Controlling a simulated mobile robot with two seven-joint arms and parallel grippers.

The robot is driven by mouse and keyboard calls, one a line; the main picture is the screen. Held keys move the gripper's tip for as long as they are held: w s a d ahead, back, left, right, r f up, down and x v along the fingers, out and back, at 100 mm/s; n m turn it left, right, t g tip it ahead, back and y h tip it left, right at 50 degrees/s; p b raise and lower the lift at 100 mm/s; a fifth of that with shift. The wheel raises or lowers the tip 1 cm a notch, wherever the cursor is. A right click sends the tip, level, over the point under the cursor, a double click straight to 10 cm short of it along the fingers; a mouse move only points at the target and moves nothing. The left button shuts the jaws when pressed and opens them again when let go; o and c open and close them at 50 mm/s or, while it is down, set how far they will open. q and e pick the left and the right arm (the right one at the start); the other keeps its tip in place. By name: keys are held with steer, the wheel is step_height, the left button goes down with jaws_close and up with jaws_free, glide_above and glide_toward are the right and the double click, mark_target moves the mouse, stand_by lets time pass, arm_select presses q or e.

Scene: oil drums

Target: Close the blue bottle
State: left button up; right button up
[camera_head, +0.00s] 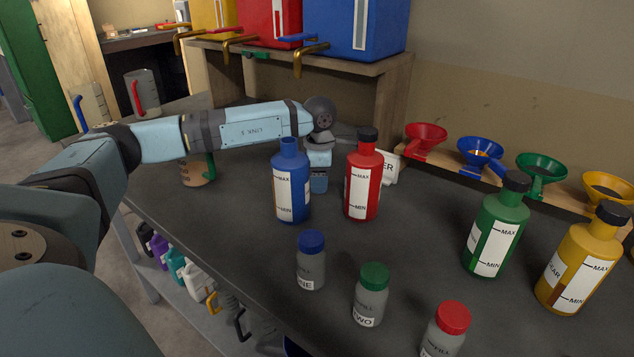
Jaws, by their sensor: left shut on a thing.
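The blue bottle (291,180) stands upright on the dark table, its neck open and no cap on it. My left arm reaches in from the left behind the blue bottle. My left gripper (319,184) points down just right of and behind the blue bottle, between it and the red bottle (362,178). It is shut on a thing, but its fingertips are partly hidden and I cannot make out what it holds. No loose cap is visible on the table. My right gripper is out of view.
The red, green (495,225) and yellow (580,260) bottles wear black caps. Small jars with blue (311,243), green (375,277) and red (453,318) lids stand in front. Funnels (480,152) sit in a rack at the right. Coloured drums (352,30) with taps stand behind.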

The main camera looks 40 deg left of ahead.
arm_select(q)
step_height(320, 180, up, 20)
steer(key=p, duration=0.3)
stand_by(0.6)
